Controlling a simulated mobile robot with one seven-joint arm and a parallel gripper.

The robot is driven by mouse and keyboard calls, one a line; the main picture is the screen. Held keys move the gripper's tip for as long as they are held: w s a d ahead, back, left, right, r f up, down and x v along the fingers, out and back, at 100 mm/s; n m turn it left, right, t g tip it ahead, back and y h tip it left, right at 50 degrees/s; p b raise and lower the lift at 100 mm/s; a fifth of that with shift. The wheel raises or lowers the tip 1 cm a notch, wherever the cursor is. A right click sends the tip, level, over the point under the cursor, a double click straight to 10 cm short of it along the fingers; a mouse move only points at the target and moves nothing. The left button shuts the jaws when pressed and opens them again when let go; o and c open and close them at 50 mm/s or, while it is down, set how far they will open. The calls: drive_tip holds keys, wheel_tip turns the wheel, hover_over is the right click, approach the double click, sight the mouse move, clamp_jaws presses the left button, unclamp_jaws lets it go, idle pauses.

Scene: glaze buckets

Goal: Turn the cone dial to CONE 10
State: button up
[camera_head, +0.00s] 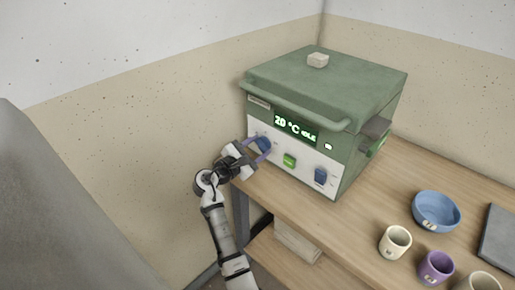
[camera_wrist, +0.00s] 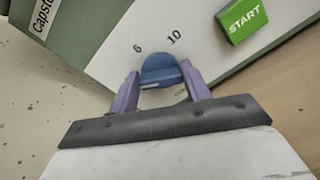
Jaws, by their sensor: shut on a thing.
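The cone dial (camera_wrist: 160,68) is a round blue knob on the white panel of the green kiln (camera_head: 330,85). In the wrist view its printed marks "6" and "10" show above it, 6 at upper left and 10 at upper right. A pale line runs across the knob's lower left part; I cannot tell which mark it selects. My gripper (camera_wrist: 160,85) has its purple fingers on the left and right of the dial and is shut on it. In the head view the dial (camera_head: 263,144) is partly hidden by my gripper (camera_head: 258,153).
A green START button (camera_wrist: 242,18) is right of the dial. A second blue knob (camera_head: 320,176) is further right. The kiln display (camera_head: 296,128) reads 20 °C IDLE. A blue bowl (camera_head: 436,211), cream cup (camera_head: 395,242) and purple cup (camera_head: 436,267) stand on the wooden table (camera_head: 345,225).

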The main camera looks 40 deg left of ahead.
drive_tip(key=shift+f+m, duration=0.1)
drive_tip(key=shift+m, duration=0.2)
drive_tip(key=m+b, duration=0.1)
drive_tip(key=m, duration=0.1)
drive_tip(key=m+b, duration=0.1)
drive_tip(key=b, duration=0.1)
drive_tip(key=m+b, duration=0.1)
drive_tip(key=m, duration=0.1)
drive_tip(key=shift+d+f+m, duration=0.15)
drive_tip(key=shift+f+m, duration=0.1)
drive_tip(key=shift+m, duration=0.05)
drive_tip(key=m+b, duration=0.6)
drive_tip(key=shift+f, duration=0.2)
drive_tip(key=m+b, duration=0.5)
drive_tip(key=m, duration=0.1)
drive_tip(key=shift+f+m+b, duration=0.15)
drive_tip(key=shift+m+b, duration=2.35)
drive_tip(key=shift+m, duration=0.3)
drive_tip(key=shift+r, duration=0.2)
drive_tip(key=o, duration=1)
